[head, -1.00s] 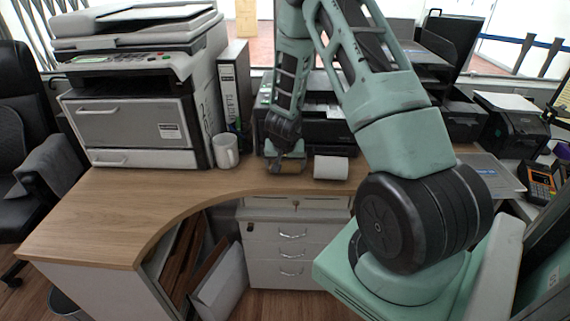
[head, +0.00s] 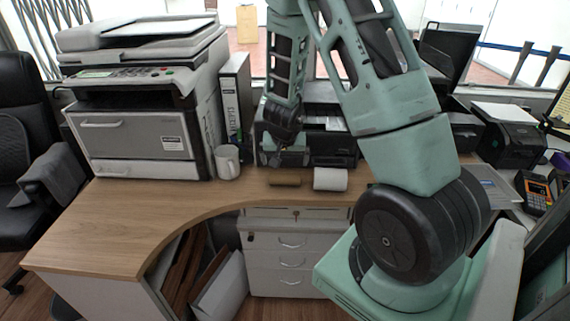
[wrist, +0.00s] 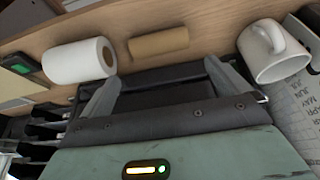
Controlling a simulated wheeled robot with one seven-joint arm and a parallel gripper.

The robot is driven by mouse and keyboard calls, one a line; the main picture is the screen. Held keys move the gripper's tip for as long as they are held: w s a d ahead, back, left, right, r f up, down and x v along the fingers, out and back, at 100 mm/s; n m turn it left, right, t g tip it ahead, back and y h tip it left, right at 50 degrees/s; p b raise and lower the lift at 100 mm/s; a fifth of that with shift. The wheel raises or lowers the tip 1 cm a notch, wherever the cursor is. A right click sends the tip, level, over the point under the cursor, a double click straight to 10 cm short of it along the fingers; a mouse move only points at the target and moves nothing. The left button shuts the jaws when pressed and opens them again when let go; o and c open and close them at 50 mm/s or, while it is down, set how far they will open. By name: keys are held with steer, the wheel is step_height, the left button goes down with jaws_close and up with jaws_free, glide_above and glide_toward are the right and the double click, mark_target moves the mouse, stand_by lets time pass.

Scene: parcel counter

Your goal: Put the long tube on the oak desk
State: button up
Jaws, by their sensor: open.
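The brown cardboard tube (head: 285,183) lies on its side on the oak desk (head: 135,210), near its curved front edge. It is the only plain tube I see. In the wrist view the tube (wrist: 159,42) lies just beyond my fingertips, with wood all around it. My gripper (head: 285,161) is just behind and above the tube, apart from it. In the wrist view my gripper (wrist: 160,76) has its two fingers spread, with nothing between them.
A white paper roll (head: 330,179) lies right of the tube, and a white mug (head: 227,161) stands to its left. A large printer (head: 135,130), a binder (head: 236,100) and a black printer (head: 330,145) stand behind.

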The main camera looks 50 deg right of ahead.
steer(key=s+a+r+n+y, duration=0.1)
steer(key=a+r+n+y, duration=0.2)
steer(key=a, duration=0.7)
steer(key=s+a+r+n+y, duration=0.15)
steer(key=a+r, duration=0.25)
steer(key=a, duration=0.5)
steer(key=s+a+r+n+y, duration=0.1)
steer(key=a+r+n, duration=0.3)
steer(key=a, duration=0.6)
steer(key=s+a+r+n+g, duration=0.1)
steer(key=s+a+n, duration=0.3)
steer(key=s, duration=0.6)
steer(key=s+a+r+n+g+h, duration=0.1)
steer(key=s+a+r+n, duration=0.3)
steer(key=s, duration=0.6)
steer(key=shift+a+r+n+g, duration=0.3)
steer(key=shift+a+n+g, duration=0.1)
steer(key=shift+n+g, duration=0.1)
steer(key=shift+w+d, duration=0.1)
